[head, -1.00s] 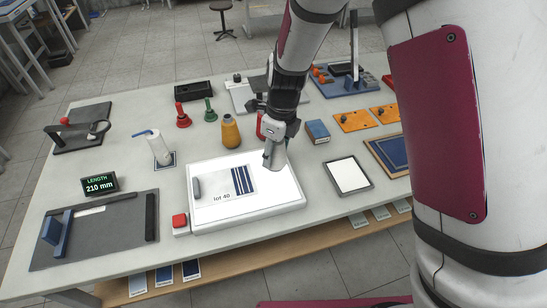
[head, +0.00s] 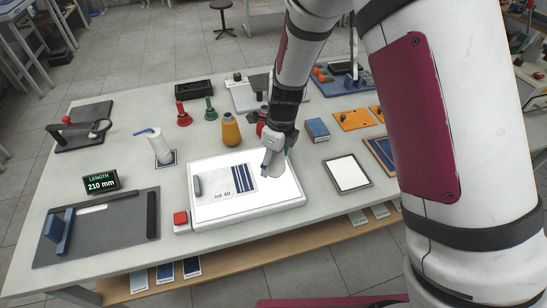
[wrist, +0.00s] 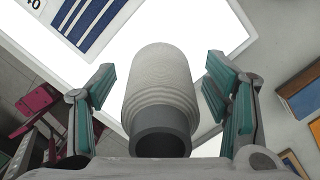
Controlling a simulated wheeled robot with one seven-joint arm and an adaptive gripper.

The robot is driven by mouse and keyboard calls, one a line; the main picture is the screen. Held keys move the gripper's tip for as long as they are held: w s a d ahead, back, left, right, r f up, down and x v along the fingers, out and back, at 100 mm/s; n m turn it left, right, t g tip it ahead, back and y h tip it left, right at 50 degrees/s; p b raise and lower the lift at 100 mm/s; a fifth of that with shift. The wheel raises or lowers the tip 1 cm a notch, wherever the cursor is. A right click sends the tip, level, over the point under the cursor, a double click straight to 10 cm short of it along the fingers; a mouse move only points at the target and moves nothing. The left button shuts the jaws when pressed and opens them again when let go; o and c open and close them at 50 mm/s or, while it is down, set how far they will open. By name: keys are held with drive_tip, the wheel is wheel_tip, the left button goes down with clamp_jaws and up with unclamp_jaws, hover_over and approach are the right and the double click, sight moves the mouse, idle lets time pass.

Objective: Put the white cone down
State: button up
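The white cone (wrist: 160,85) of wound thread shows between my fingers in the wrist view, its dark grey tube end towards my wrist. My gripper (wrist: 161,88) has its teal-padded fingers spread on both sides of the cone, with narrow gaps visible left and right. In the head view my gripper (head: 277,164) is low over the right part of the lit white panel (head: 275,202), right of the blue-striped card. There the cone is hard to pick out against the panel, and I cannot tell exactly where its base meets it.
A red button (head: 180,218) sits at the panel's left corner. A yellow-brown cone (head: 231,130) stands behind the panel, a white roll (head: 160,148) to its left. A white framed plate (head: 348,174) lies to the right, a blue box (head: 317,130) behind it.

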drive_tip(key=shift+r, duration=0.1)
drive_tip(key=r, duration=0.7)
drive_tip(key=d+r, duration=0.1)
drive_tip(key=r, duration=0.2)
drive_tip(key=shift+s+r, duration=0.3)
drive_tip(key=shift+r, duration=0.1)
drive_tip(key=shift+d+r, duration=0.15)
drive_tip(key=shift+r, duration=0.45)
drive_tip(key=shift+s+d+r, duration=0.1)
drive_tip(key=shift+d+r, duration=0.1)
drive_tip(key=shift+r, duration=0.15)
drive_tip(key=s+d+r+n+t, duration=0.2)
drive_tip(key=s+d+r+n, duration=0.6)
drive_tip(key=s+n, duration=0.2)
drive_tip(key=s+d+r+n+t+h, duration=0.1)
drive_tip(key=s+d+r+n+t, duration=0.2)
drive_tip(key=s+d+r+n, duration=0.5)
drive_tip(key=s+r+n, duration=0.1)
drive_tip(key=s+n, duration=0.2)
drive_tip(key=n, duration=0.2)
drive_tip(key=shift+s+d+r+n, duration=0.2)
drive_tip(key=shift+s+d+n, duration=0.1)
drive_tip(key=shift+d+n, duration=0.1)
drive_tip(key=shift+a, duration=0.1)
